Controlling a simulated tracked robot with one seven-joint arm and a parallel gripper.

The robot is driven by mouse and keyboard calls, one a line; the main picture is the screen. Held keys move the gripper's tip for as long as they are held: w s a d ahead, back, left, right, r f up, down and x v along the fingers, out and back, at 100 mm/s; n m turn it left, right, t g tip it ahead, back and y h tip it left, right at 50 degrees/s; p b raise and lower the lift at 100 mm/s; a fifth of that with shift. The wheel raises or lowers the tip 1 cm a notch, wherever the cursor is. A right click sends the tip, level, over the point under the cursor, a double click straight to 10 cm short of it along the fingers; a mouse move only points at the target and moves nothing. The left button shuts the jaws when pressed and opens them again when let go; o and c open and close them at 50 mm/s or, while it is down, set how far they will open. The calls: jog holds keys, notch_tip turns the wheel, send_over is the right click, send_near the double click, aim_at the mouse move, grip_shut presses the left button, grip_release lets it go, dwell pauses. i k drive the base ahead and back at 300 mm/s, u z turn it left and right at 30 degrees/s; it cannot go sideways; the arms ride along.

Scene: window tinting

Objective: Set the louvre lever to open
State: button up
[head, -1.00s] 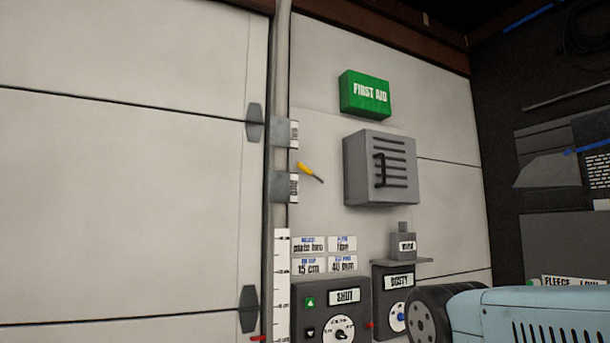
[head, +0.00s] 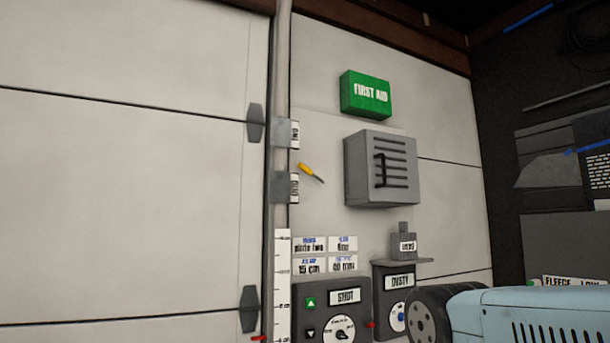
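A grey louvre box (head: 408,187) with dark horizontal slats and a dark upright bar is fixed to the wall, right of centre in the head view. To its left is a short yellow-handled lever (head: 309,171), tilted, with its yellow end up and left and its thin dark end down and right. It lies between the heights of an upper label (head: 295,135) and a lower label (head: 295,187) on the pipe; I cannot read either. I cannot tell how the lever joins the louvre box. My gripper is not in view.
A green first aid box (head: 365,95) is above the louvre box. Below are a control panel (head: 310,296) with a dial, a "DUSTY" panel (head: 400,283) and a small shelf (head: 403,262) holding a grey item. A light blue housing fills the bottom right.

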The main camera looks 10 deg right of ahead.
aim_at(302, 166)
jog(key=k, duration=0.55)
jog(key=u, duration=0.35)
jog(key=i, duration=1.35)
jog(key=z, duration=0.45)
